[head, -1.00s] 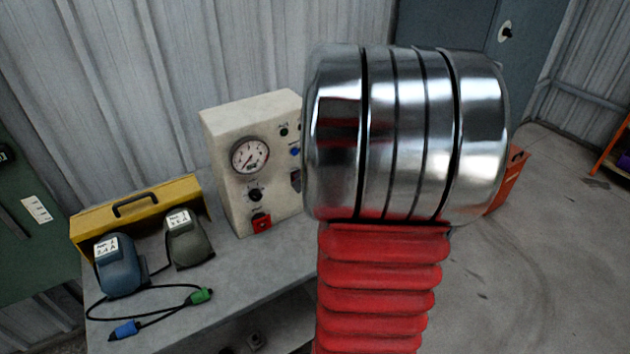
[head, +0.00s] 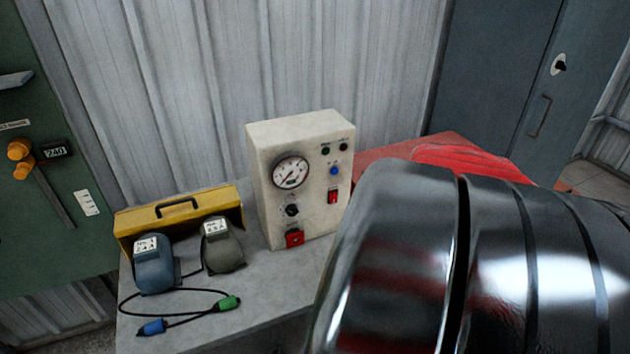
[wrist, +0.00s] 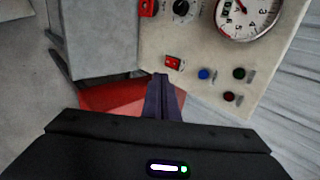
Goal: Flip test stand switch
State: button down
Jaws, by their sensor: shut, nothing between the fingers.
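The test stand (head: 262,200) is a cream box with a round gauge (head: 290,172), knobs and buttons, standing on a grey bench. A red rocker switch (head: 333,197) sits on the right of its face; it also shows in the wrist view (wrist: 174,63). A second red part (head: 294,239) is at the lower left of the face. My gripper (wrist: 162,80) is shut and empty, its dark fingers just short of the rocker switch in the wrist view. I cannot tell whether they touch. The head view shows my silver arm link but not the fingers.
A yellow case (head: 180,212), a blue unit (head: 155,270), a grey unit (head: 222,248) and a cable with blue and green plugs (head: 190,315) lie on the bench (head: 265,300) left of the stand. A corrugated wall (head: 330,60) is close behind. A grey cabinet (head: 500,90) stands right.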

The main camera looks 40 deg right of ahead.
jog(key=shift+s+a+r, duration=0.15)
jog(key=shift+s+r, duration=0.35)
